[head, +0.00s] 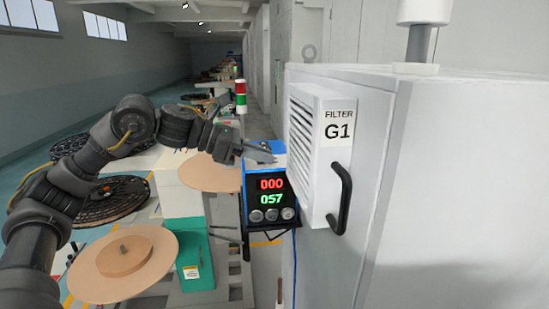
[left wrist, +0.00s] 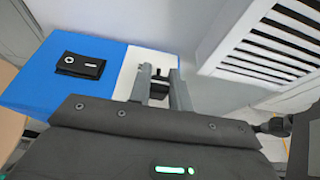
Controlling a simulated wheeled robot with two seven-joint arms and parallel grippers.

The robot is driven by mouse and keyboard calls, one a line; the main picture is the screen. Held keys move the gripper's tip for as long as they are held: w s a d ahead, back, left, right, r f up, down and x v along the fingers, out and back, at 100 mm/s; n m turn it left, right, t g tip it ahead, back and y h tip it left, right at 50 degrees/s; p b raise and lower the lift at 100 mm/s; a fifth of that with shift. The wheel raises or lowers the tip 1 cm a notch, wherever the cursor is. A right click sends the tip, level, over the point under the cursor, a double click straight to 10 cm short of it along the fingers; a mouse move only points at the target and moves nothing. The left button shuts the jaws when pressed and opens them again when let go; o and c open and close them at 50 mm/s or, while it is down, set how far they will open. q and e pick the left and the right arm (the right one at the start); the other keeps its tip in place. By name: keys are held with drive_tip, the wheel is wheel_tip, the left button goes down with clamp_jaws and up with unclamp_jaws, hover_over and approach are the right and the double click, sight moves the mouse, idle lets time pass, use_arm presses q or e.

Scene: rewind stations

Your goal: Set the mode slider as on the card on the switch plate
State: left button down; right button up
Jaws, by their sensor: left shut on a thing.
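The blue control box (head: 258,187) shows a red 000 and a green 057 on its front. Its top carries a white switch plate (left wrist: 127,75), which the left wrist view shows partly covered by my gripper. A small dark slider knob (left wrist: 158,88) sits between the fingers of my left gripper (left wrist: 160,86). The left gripper is shut on this knob; in the head view it reaches over the box top (head: 268,152) from the left. I cannot make out the card's markings or the slider's position marks. My right gripper is not in view.
A black rocker switch (left wrist: 80,65) lies left of the plate on the box top. A grey cabinet with a filter panel (head: 337,150) and black handle (head: 343,198) stands close on the right. Wooden reel discs (head: 124,262) are at left.

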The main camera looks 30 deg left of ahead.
use_arm(q)
drive_tip(key=c, duration=1.3)
unclamp_jaws()
drive_tip(key=shift+s+a, duration=0.15)
drive_tip(key=shift+a, duration=0.1)
drive_tip(key=b+v, duration=0.3)
drive_tip(key=v, duration=0.7)
drive_tip(key=shift+s+a+r, duration=0.2)
